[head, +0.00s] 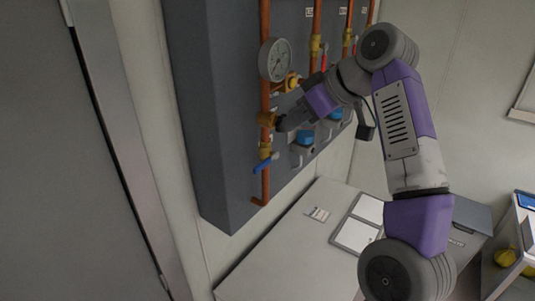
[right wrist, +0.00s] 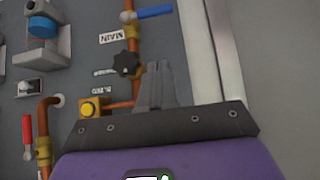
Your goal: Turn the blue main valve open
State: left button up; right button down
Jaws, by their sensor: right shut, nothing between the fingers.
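The blue main valve lever (head: 265,163) sits low on the leftmost copper pipe in the head view. Its handle lies crosswise to the pipe. In the right wrist view the blue lever (right wrist: 154,12) is at the top edge, near a label reading MAIN (right wrist: 112,37). My right gripper (head: 283,122) is in front of the panel, a little above and right of the lever, apart from it. In the right wrist view its fingers (right wrist: 155,72) are together and empty, close to a black knob (right wrist: 127,65); I cannot tell whether they touch it. My left gripper is not in view.
A round gauge (head: 275,60) is above my gripper on the grey panel (head: 222,150). Blue-topped fittings (head: 305,137) are to the right. A white bench (head: 290,245) stands below.

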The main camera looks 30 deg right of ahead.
aim_at(270, 155)
jog(key=x, duration=0.4)
jog(key=s+f+x, duration=0.1)
jog(key=x, duration=0.3)
jog(key=s+d+f+b+x, duration=0.1)
jog(key=x, duration=0.3)
jog(key=shift+w+a+f, duration=0.1)
jog(key=shift+w, duration=0.05)
